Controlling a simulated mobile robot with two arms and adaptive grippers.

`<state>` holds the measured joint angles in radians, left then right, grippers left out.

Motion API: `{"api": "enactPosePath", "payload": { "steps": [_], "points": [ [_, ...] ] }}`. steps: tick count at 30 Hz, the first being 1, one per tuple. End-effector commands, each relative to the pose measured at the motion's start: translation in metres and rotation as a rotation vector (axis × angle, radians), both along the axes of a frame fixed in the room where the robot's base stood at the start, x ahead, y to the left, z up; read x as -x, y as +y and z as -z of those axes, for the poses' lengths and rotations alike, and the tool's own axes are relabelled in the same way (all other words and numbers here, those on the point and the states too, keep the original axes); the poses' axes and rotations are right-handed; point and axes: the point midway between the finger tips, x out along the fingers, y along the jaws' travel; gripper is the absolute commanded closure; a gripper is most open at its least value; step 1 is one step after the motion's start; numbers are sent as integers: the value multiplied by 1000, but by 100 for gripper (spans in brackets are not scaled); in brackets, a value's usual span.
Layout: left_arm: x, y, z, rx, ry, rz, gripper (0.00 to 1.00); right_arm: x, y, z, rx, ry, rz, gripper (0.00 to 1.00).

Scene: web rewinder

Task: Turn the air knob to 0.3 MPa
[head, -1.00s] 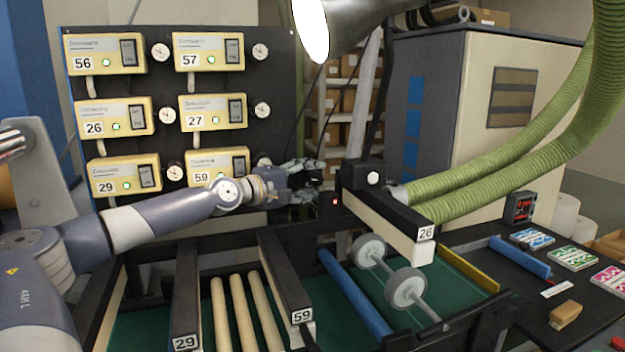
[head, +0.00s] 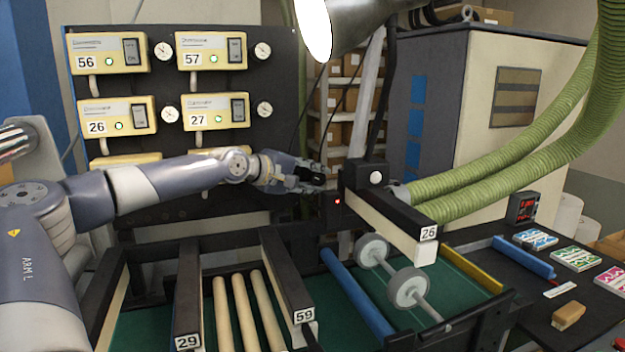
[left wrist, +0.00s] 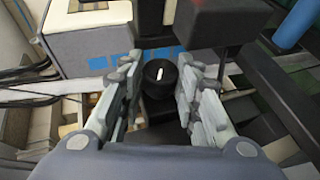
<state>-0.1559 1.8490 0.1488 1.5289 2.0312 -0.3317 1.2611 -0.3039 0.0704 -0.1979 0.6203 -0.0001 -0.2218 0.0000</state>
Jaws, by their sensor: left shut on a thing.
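The air knob (left wrist: 160,76) is a round black knob with a white pointer mark, seen in the left wrist view between my fingers. The pointer stands nearly upright in that picture, tilted slightly to the right. My left gripper (head: 316,178) is shut on the knob, with a grey finger on either side; it also shows in the left wrist view (left wrist: 160,92). In the head view the gripper mostly hides the knob. I cannot read a 0.3 MPa value anywhere. My right gripper is out of view.
A dark block (head: 362,178) with a beam labelled 26 (head: 395,215) stands just right of the gripper. Green hoses (head: 500,165) run from it. A panel of yellow numbered units (head: 112,118) with small gauges stands behind my left arm. Rollers (head: 243,312) lie below.

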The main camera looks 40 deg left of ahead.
Motion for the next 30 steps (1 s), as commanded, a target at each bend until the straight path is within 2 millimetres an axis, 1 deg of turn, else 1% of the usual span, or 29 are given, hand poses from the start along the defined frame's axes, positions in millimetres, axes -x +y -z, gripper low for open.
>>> {"api": "enactPosePath", "payload": {
  "steps": [1,4,18,24,30],
  "points": [
    [-1,1,-2,-26,38,-3,93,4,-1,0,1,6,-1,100],
    [-2,1,-3,-70,123,-3,93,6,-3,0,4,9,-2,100],
    [-7,-3,-8,-273,521,-2,93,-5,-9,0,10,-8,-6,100],
    [-9,-4,-10,-357,683,-3,93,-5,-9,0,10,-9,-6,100],
    [-10,-5,-10,-419,806,-3,93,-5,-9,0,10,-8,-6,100]
  ]
}}
